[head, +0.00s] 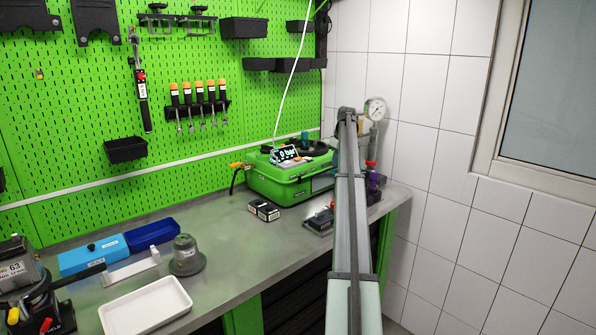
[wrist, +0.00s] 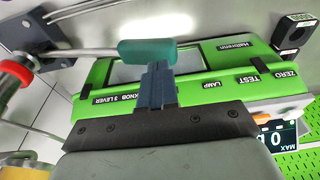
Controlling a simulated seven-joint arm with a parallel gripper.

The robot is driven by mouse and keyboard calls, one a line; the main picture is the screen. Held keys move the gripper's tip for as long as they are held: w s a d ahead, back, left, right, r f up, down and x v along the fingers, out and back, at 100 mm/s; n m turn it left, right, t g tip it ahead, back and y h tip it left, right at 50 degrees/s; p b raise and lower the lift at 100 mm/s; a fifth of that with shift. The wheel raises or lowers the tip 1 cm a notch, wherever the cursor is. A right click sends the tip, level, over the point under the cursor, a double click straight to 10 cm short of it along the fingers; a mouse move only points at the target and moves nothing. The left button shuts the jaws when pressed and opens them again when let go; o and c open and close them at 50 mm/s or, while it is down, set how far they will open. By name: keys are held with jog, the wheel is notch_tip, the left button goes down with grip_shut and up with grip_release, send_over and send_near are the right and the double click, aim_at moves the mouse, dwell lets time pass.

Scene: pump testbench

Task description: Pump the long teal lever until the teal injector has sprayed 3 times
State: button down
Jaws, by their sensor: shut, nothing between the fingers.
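The lever's teal grip (wrist: 147,52) shows in the wrist view, on the end of a metal rod running left. My gripper (wrist: 157,68) is shut and empty, its fingertips at the lower edge of the teal grip. I cannot tell whether they touch it. In the head view my arm covers the lever and the gripper. I cannot make out the teal injector for sure in either view. The green tester case (head: 285,182) stands at the back of the bench, and its labelled panel (wrist: 205,75) lies beyond the grip in the wrist view.
A red collar (wrist: 14,76) sits at the rod's left end. A round gauge (head: 375,108) stands by the tiled wall. A display (wrist: 277,140) shows at lower right. A small black box (head: 264,210), white tray (head: 146,306) and blue cases (head: 94,254) lie on the bench (head: 235,255).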

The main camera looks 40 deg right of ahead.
jog(key=shift+r, duration=2.4)
jog(key=shift+s+f, duration=0.1)
